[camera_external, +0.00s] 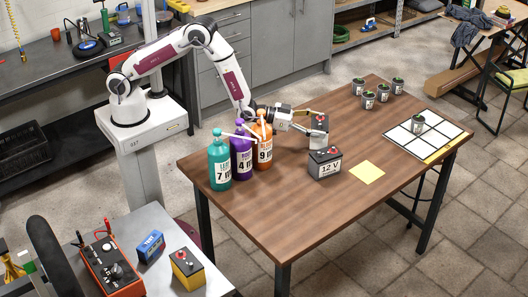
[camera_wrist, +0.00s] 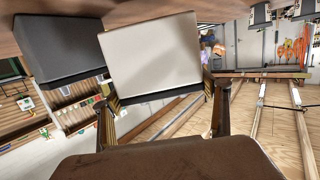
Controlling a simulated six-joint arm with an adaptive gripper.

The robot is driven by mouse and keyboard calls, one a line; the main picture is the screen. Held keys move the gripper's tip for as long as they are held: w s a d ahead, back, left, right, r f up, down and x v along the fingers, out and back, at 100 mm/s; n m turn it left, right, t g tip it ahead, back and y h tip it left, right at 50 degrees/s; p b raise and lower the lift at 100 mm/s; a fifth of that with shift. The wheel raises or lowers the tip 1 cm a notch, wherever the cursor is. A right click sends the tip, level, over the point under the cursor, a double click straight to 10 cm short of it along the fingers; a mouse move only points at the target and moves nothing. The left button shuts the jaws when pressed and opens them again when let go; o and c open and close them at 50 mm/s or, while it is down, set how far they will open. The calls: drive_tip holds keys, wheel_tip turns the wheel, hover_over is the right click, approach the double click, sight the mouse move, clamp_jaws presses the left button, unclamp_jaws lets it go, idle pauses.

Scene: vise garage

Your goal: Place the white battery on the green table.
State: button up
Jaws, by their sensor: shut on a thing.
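The white battery (camera_external: 320,123) is between the fingers of my gripper (camera_external: 313,122), at the wooden table's middle. In the wrist view the white battery (camera_wrist: 150,52) fills the space between the two fingertips of my gripper (camera_wrist: 163,100), a dark band along its edge. My gripper is shut on it. I cannot tell whether its underside touches the tabletop. A dark battery with a "12 V" label (camera_external: 325,164) stands just in front of it; a dark grey block (camera_wrist: 58,48) is beside it in the wrist view. No clearly green tabletop shows.
Green (camera_external: 219,165), purple (camera_external: 241,155) and orange (camera_external: 264,148) bottles stand left of my gripper on the brown wooden table (camera_external: 290,210). A yellow square (camera_external: 367,172) lies to the right. Small potted plants and a white grid (camera_external: 438,140) are farther right. The table's front is clear.

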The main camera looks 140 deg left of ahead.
drive_tip(key=shift+r, duration=0.15)
drive_tip(key=shift+f, duration=1.8)
drive_tip(key=shift+f, duration=0.15)
drive_tip(key=o, duration=2.1)
drive_tip(key=shift+f, duration=0.2)
drive_tip(key=shift+r, duration=0.15)
drive_tip(key=shift+v, duration=3.8)
drive_tip(key=shift+o, duration=0.2)
